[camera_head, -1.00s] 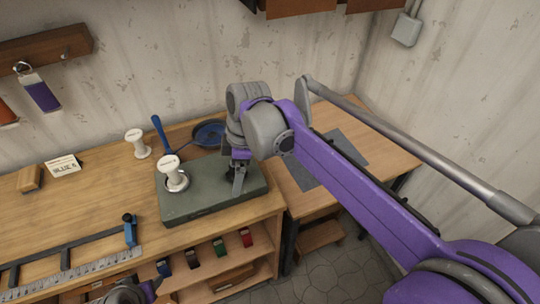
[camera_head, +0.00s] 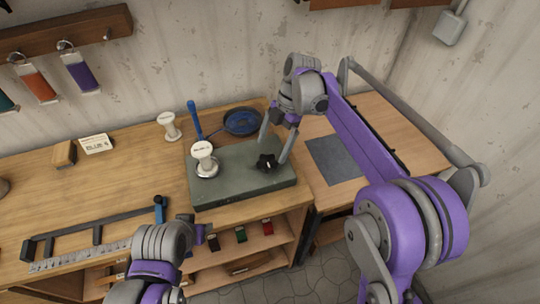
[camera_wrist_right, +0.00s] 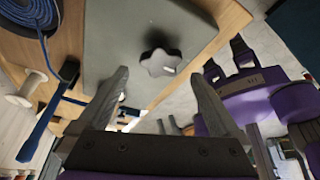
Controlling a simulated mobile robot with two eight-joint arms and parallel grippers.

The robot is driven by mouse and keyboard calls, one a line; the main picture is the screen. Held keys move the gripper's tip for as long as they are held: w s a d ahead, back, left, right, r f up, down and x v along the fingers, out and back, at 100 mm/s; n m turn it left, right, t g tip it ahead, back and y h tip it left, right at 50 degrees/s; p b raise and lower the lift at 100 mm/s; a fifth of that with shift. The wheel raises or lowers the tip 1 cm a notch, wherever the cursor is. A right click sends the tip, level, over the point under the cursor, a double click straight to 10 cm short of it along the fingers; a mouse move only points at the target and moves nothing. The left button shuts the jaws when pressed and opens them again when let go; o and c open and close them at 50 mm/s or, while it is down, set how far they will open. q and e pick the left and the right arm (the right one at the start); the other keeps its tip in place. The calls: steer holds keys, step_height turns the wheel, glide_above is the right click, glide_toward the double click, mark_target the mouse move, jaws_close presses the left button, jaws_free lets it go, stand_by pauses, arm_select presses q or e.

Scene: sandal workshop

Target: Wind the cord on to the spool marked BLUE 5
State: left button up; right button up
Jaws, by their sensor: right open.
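A white spool (camera_head: 204,160) stands upright on the left part of the grey-green box (camera_head: 230,186); writing on its top is too small to read. A black star-shaped knob (camera_head: 267,162) is on the box's right part and also shows in the right wrist view (camera_wrist_right: 160,62). My right gripper (camera_head: 273,152) is open, its fingers spread on either side of the knob and not closed on it. Blue cord (camera_head: 241,121) lies coiled in a dark dish behind the box. A second white spool (camera_head: 169,126) stands behind and left. My left gripper (camera_head: 203,233) is low at the bench front, its jaws unclear.
A blue-handled tool (camera_head: 194,117) stands out beside the dish. A small card (camera_head: 96,144) and wooden block (camera_head: 64,154) lie at left. A ruler with a black bar (camera_head: 90,238) lies along the front. The side table holds a grey mat (camera_head: 335,160).

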mark_target(267, 160)
steer(key=shift+x, duration=2.1)
steer(key=c, duration=1.2)
steer(key=shift+m, duration=0.4)
